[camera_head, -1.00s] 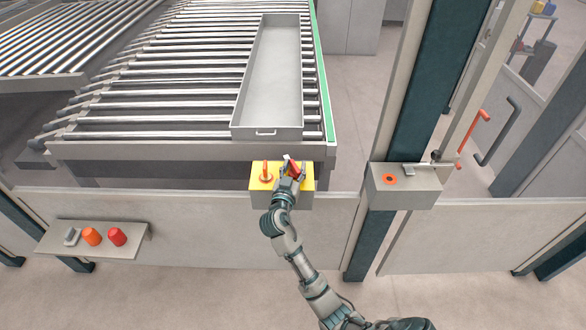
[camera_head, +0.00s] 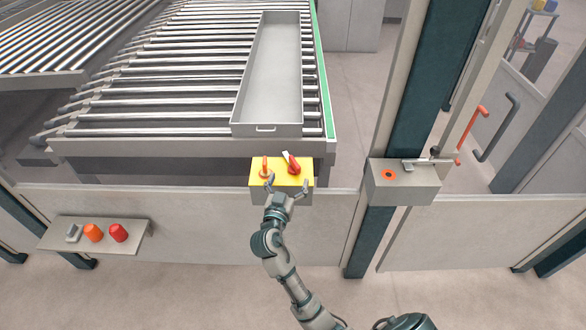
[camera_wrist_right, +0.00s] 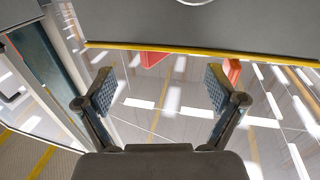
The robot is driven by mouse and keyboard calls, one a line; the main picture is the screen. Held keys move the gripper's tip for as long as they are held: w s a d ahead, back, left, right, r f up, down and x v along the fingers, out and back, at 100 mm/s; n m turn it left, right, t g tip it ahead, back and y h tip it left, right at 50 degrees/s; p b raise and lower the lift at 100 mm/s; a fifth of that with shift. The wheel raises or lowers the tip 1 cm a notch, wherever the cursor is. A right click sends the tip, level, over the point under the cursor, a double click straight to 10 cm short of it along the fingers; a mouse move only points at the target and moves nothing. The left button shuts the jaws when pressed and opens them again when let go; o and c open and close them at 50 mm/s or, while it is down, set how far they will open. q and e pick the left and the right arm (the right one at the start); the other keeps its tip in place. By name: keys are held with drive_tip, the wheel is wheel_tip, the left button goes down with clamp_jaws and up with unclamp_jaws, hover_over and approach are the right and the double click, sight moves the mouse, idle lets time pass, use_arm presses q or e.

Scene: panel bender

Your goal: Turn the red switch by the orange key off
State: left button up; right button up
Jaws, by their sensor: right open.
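The red switch (camera_head: 293,166) sits on the right part of the yellow top of a small box (camera_head: 282,198). Its handle has a white tip and slants up to the left. The orange key (camera_head: 265,168) stands upright to its left on the same top. My right gripper (camera_head: 287,182) is open and empty at the near side of the box, its fingers spread and apart from the switch. In the right wrist view the two open fingers (camera_wrist_right: 161,89) have nothing between them; I cannot tell whether the red bits there are the switch. My left gripper is out of view.
A roller conveyor with a grey tray (camera_head: 268,80) lies behind the box. A low fence panel (camera_head: 200,205) runs beside it. A shelf (camera_head: 75,240) with orange and red knobs is at left. A grey latch box (camera_head: 404,186) on a post stands at right.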

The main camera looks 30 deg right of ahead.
drive_tip(key=v, duration=0.4)
drive_tip(key=shift+s+a, duration=0.2)
drive_tip(key=shift+a, duration=0.1)
drive_tip(key=shift+d, duration=0.1)
